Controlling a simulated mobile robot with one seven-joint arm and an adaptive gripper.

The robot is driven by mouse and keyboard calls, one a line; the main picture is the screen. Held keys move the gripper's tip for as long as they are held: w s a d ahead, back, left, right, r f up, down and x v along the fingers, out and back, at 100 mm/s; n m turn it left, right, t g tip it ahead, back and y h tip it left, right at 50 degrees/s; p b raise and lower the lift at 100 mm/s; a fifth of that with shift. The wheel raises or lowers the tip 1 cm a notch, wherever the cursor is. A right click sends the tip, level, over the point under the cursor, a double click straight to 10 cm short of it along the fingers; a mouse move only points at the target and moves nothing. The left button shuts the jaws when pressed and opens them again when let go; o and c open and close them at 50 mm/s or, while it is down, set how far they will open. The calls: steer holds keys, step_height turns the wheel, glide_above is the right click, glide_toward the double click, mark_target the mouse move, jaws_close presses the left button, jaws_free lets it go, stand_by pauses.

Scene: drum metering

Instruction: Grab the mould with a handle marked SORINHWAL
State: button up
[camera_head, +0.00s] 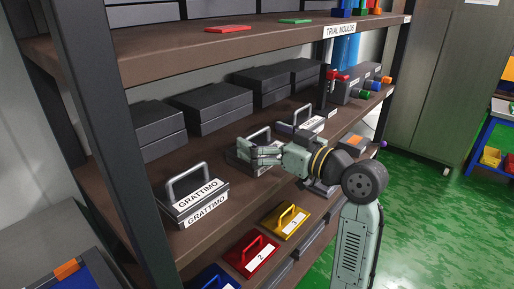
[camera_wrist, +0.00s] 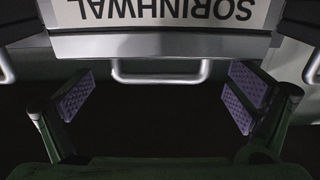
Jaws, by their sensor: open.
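In the wrist view, the mould marked SORINHWAL (camera_wrist: 170,45) is at the top, its label upside down. Its silver handle (camera_wrist: 160,79) runs across the picture, between the sideways positions of my two purple-padded fingertips. My gripper (camera_wrist: 160,98) is wide open, with empty space between the fingers. I see no contact with the handle. In the head view, my gripper (camera_head: 256,154) is at the middle shelf, in front of a grey mould with a handle (camera_head: 259,134). My gripper hides much of that mould, and its label cannot be read there.
A mould marked GRATTIMO (camera_head: 192,205) stands to the left on the same shelf. Another handled mould (camera_head: 302,117) stands to the right. Dark boxes (camera_head: 212,107) line the back. The upper shelf (camera_head: 215,52) overhangs. Red (camera_head: 250,254) and yellow (camera_head: 285,222) handled pieces are below.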

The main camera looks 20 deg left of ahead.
steer(key=shift+c, duration=0.5)
steer(key=c, duration=1.8)
steer(key=shift+r, duration=0.1)
steer(key=shift+c, duration=0.6)
